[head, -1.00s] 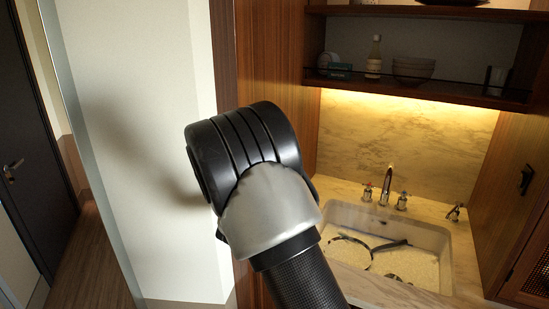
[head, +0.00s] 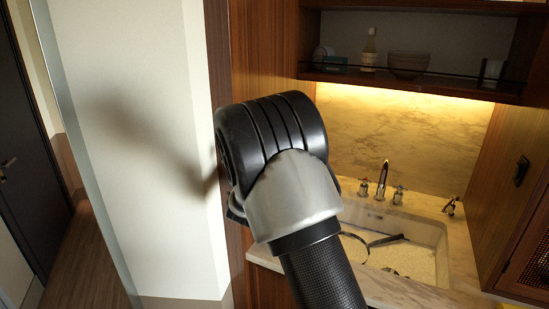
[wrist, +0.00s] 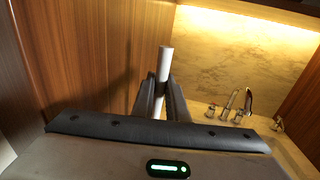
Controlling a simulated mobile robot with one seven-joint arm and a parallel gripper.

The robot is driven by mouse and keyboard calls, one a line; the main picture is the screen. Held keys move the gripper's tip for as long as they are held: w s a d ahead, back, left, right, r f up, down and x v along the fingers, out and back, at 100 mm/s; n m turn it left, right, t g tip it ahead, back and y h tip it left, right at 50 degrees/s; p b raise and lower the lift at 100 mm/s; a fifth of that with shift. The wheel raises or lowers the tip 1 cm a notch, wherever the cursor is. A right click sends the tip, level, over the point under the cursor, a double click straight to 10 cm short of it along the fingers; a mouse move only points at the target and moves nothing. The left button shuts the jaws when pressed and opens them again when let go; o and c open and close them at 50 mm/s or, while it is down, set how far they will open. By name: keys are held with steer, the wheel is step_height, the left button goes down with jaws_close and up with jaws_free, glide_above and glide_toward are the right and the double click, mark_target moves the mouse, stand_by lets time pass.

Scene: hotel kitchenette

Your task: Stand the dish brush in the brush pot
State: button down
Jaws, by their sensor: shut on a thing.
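A white rod-like handle (wrist: 165,62), which looks like part of the dish brush, stands nearly upright in the wrist view. My gripper (wrist: 160,92) is shut on it, with a dark finger on each side. The top of the handle sticks out above the fingers, and its lower part is mostly hidden by the fingers and the gripper body. In the head view my arm hides the gripper and the brush. I cannot make out the brush pot in either view.
A sink (head: 437,240) with dark curved items in it is set into a marble counter (head: 385,290). A tap (head: 384,178) with two handles stands behind it. A shelf (head: 430,82) above holds a bottle (head: 369,50) and a bowl (head: 407,64). Wooden panels flank the niche.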

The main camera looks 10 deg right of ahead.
step_height(320, 180, down, 2)
steer(key=shift+f+b, duration=0.2)
steer(key=shift+b, duration=0.25)
step_height(320, 180, down, 7)
steer(key=b, duration=0.6)
steer(key=shift+f+b, duration=0.15)
steer(key=shift+b, duration=0.25)
steer(key=c, duration=1.7)
jaws_free()
steer(key=shift+o, duration=0.2)
steer(key=v, duration=1.7)
steer(key=shift+s+a+b, duration=0.15)
steer(key=shift+s+b, duration=0.05)
steer(key=shift+b, duration=0.25)
